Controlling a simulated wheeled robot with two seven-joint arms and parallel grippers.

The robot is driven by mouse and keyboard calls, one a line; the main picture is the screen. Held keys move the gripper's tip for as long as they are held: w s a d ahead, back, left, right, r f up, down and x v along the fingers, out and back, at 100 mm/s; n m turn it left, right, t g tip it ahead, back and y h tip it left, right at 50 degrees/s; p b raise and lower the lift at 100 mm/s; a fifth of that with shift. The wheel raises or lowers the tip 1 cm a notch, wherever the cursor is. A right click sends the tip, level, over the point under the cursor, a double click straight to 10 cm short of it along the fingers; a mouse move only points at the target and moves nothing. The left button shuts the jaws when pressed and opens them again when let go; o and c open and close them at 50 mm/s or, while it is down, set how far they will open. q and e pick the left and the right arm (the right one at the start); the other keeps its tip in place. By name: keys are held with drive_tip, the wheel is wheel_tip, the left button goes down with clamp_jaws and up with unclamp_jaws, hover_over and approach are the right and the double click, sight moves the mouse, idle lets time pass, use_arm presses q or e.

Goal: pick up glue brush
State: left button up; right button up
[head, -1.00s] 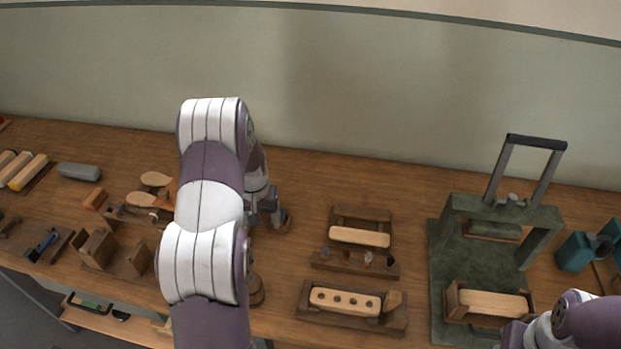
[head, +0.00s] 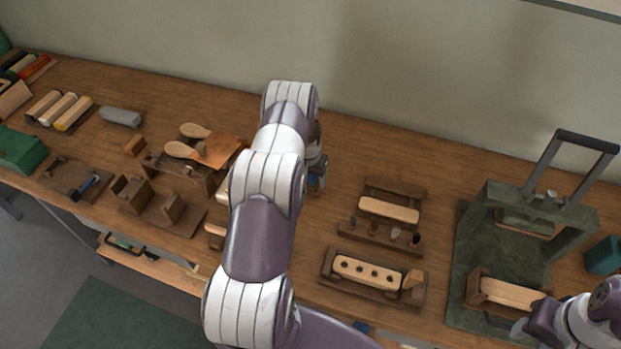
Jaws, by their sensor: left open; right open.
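My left arm reaches across the middle of the bench in the head view, with the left gripper (head: 316,184) low over the tabletop at its far end. It is open, and its fingers are small and partly hidden by my own arm. I cannot make out a glue brush for certain; the bench area behind my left arm is hidden. My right gripper (head: 522,326) is open at the lower right, by the front of the green press, partly cut off from clear view by my own wrist.
Right of my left gripper stand a wooden rack with a pale block (head: 389,210) and a holder with a drilled block (head: 367,272). The green press (head: 484,195) stands further right. Wooden paddles (head: 181,149) and fixtures (head: 165,210) lie left. Bare bench shows behind.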

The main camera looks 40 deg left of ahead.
use_arm(q)
drive_tip(key=shift+w+f, duration=0.1)
drive_tip(key=shift+f, duration=0.15)
drive_tip(key=c, duration=1)
drive_tip(key=shift+c, duration=0.2)
drive_tip(key=shift+r+b, duration=0.3)
drive_tip(key=shift+r, duration=0.3)
wheel_tip(320, 180, up, 3)
drive_tip(key=shift+f+b, duration=0.2)
drive_tip(key=shift+b, duration=0.35)
drive_tip(key=d+r+b, duration=0.2)
drive_tip(key=d+r, duration=0.5)
drive_tip(key=d, duration=0.4)
drive_tip(key=shift+w+d+r+b, duration=0.2)
drive_tip(key=shift+d+b, duration=0.1)
drive_tip(key=shift+d, duration=0.05)
drive_tip(key=o, duration=0.4)
drive_tip(key=c, duration=0.3)
